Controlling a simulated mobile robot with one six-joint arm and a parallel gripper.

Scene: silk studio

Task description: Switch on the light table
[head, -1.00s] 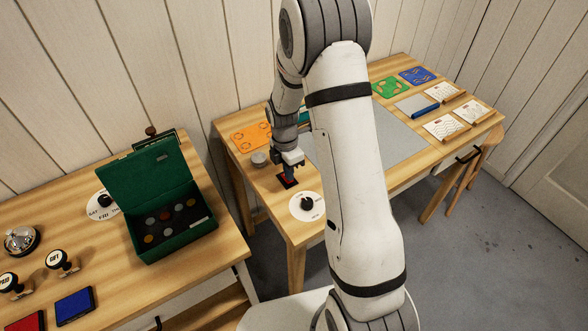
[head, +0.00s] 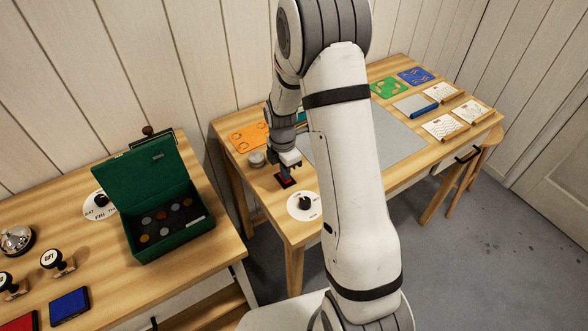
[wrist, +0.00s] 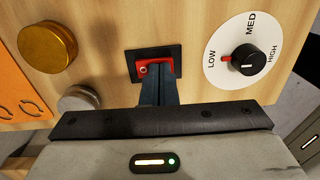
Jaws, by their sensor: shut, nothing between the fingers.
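The light table's grey panel (head: 400,142) lies in the far wooden desk, partly behind my arm, and looks unlit. A red rocker switch (wrist: 142,69) in a black frame (wrist: 177,54) is set in the desk; the black frame also shows in the head view (head: 283,187). My gripper (wrist: 158,82) is shut and empty, pointing down with its fingertips at the red rocker, covering part of it. They look in contact or very nearly so; I cannot tell if they press. In the head view my gripper (head: 287,174) is over the switch.
A dial (wrist: 250,60) marked LOW, MED, HIGH is right of the switch, its red mark at LOW. A brass knob (wrist: 47,46) and a grey knob (wrist: 78,99) are to the left. An orange plate (head: 250,136) lies nearby. A green box (head: 150,185) stands on the nearer desk.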

